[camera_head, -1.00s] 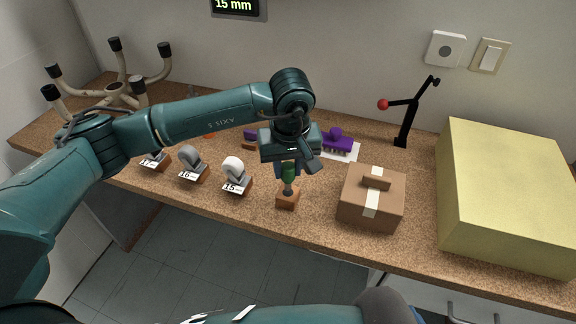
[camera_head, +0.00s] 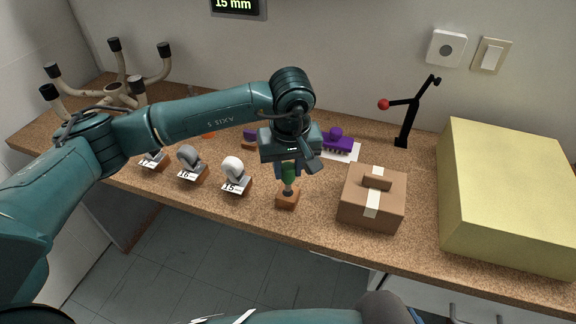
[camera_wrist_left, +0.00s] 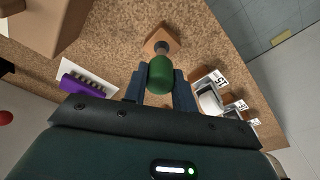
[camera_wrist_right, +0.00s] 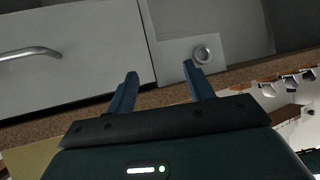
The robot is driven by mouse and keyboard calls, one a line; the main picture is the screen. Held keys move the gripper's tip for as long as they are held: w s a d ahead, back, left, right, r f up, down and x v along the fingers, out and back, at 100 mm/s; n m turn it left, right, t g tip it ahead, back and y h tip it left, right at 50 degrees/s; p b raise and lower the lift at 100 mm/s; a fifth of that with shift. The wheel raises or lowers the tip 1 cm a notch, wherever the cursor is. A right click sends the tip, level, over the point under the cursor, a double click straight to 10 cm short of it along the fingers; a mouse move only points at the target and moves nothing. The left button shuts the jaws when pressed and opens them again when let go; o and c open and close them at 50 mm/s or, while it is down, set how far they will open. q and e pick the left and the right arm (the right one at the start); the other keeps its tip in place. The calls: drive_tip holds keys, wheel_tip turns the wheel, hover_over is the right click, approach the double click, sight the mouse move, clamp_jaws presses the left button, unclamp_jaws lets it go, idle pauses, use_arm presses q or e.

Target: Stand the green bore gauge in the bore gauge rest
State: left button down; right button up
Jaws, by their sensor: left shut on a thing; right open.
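The green bore gauge (camera_head: 288,173) is upright, its green handle between the fingers of my left gripper (camera_head: 287,168). In the left wrist view the green handle (camera_wrist_left: 160,74) sits between the two blue fingers of the left gripper (camera_wrist_left: 160,88). Its lower end meets the small wooden bore gauge rest (camera_head: 287,200), which also shows in the left wrist view (camera_wrist_left: 161,38). I cannot tell whether the tip is fully seated, as the contact is small. My right gripper (camera_wrist_right: 160,85) is open and empty, facing grey drawer fronts below the bench edge.
Ring gauges on labelled wooden blocks, including the 15 (camera_head: 236,177) and 16 (camera_head: 191,164), stand left of the rest. A brown box (camera_head: 355,213) and a large yellow box (camera_head: 500,190) stand to the right. A purple brush (camera_head: 337,140) lies behind. A display (camera_head: 236,6) reads 15 mm.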

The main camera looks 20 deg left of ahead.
sight(288, 180)
use_arm(q)
drive_tip(key=shift+f+b, duration=1.9)
drive_tip(key=shift+f, duration=0.15)
drive_tip(key=c, duration=1.1)
unclamp_jaws()
drive_tip(key=shift+r, duration=0.1)
drive_tip(key=shift+o, duration=0.2)
